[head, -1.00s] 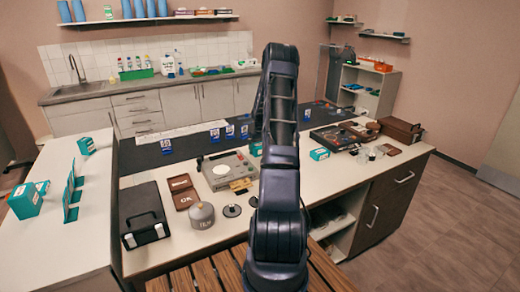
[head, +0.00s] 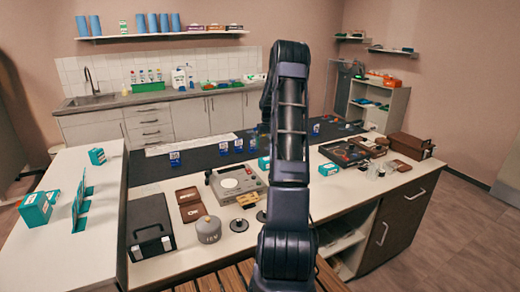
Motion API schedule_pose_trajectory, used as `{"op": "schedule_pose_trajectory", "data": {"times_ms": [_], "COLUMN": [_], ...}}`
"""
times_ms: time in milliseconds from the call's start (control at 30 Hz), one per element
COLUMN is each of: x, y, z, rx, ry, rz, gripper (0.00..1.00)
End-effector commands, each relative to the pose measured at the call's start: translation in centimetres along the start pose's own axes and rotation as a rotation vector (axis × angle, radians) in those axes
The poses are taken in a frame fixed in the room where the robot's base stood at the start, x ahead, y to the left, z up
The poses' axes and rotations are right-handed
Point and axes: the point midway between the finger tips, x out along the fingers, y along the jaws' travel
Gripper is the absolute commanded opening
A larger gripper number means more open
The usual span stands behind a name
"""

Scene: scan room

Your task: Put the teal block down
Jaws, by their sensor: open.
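Several teal boxes with pale labels show, and I cannot tell which one is the task's teal block. One teal box (head: 328,169) stands on the centre counter, right of my arm. Another (head: 263,163) is on the counter just left of my arm, partly hidden by it. A third (head: 97,156) sits at the back of the left white counter, and a larger one (head: 36,209) stands at its left edge. My dark arm rises through the middle and bends away at the top. My gripper is hidden behind it.
The centre counter (head: 305,205) holds a black case (head: 150,227), a grey canister (head: 208,230), brown trays (head: 190,205), a grey device (head: 238,183) and small round black stands. A teal upright rack (head: 81,208) stands on the left counter. That counter's front (head: 85,265) is clear.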

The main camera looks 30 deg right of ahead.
Motion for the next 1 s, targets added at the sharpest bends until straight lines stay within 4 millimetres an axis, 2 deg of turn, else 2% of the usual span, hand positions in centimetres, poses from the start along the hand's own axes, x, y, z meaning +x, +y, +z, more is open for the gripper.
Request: {"op": "schedule_pose_trajectory", "data": {"times_ms": [267,500,700,1000], "x": [-8.3,-14.7,-19.1,-23.6], "y": [-6.3,-11.9,-16.3,-22.1], "z": [3.2,7.8,12.4,20.4], "rx": [-0.013,-0.015,-0.016,-0.014], "ry": [0.042,0.086,0.126,0.19], "rz": [0.041,0.069,0.084,0.093], "gripper": [1.0,1.0,1.0,1.0]}}
